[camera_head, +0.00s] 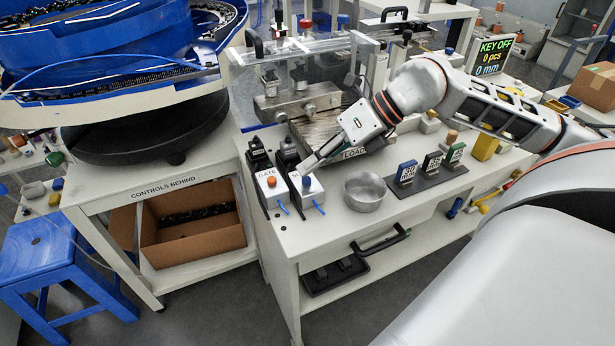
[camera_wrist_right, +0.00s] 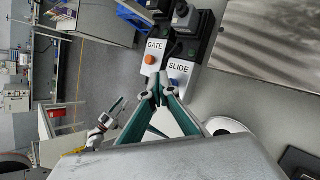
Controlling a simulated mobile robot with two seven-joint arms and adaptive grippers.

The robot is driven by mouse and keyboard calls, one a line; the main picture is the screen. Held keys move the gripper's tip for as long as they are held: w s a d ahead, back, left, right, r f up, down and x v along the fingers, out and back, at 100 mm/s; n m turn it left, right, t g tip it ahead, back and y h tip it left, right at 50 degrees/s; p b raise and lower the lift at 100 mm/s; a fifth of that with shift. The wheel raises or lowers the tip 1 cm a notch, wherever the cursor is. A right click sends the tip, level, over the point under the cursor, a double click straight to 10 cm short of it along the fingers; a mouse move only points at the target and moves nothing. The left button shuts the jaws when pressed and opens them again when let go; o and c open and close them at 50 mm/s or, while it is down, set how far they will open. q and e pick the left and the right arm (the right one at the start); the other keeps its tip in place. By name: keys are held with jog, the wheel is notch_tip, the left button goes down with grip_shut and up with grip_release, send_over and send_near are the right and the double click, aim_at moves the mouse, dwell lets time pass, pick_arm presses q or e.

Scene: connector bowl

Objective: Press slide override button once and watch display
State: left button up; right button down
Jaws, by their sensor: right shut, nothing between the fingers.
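The SLIDE box (camera_head: 316,197) is a small white box on the bench with a blue button (camera_head: 308,183). The same blue button shows in the wrist view (camera_wrist_right: 174,82), just beyond my fingertips. My right gripper (camera_head: 306,169) is shut and empty, its tips close to the SLIDE box and partly covering its label. I cannot tell whether the tips touch the button. The GATE box (camera_head: 267,198) with an orange button (camera_head: 271,181) stands to its left. The display (camera_head: 492,55) at the back right reads KEY OFF, 0 pcs, 0 mm. My left gripper is out of view.
A metal bowl (camera_head: 366,192) stands right of the SLIDE box. A dark rack with labelled blocks (camera_head: 430,175) is further right. The clear-covered machine (camera_head: 300,95) stands behind. A blue bowl feeder (camera_head: 110,60) is at the left. The bench front is mostly clear.

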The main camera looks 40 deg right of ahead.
aim_at(310, 179)
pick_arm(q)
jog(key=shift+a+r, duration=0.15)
pick_arm(e)
jog(key=shift+r, duration=0.25)
notch_tip(310, 179, up, 2)
jog(key=shift+r+p, duration=0.1)
jog(key=shift+p, duration=0.2)
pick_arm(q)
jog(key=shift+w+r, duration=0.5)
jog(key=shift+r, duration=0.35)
pick_arm(e)
jog(key=shift+r, duration=1.35)
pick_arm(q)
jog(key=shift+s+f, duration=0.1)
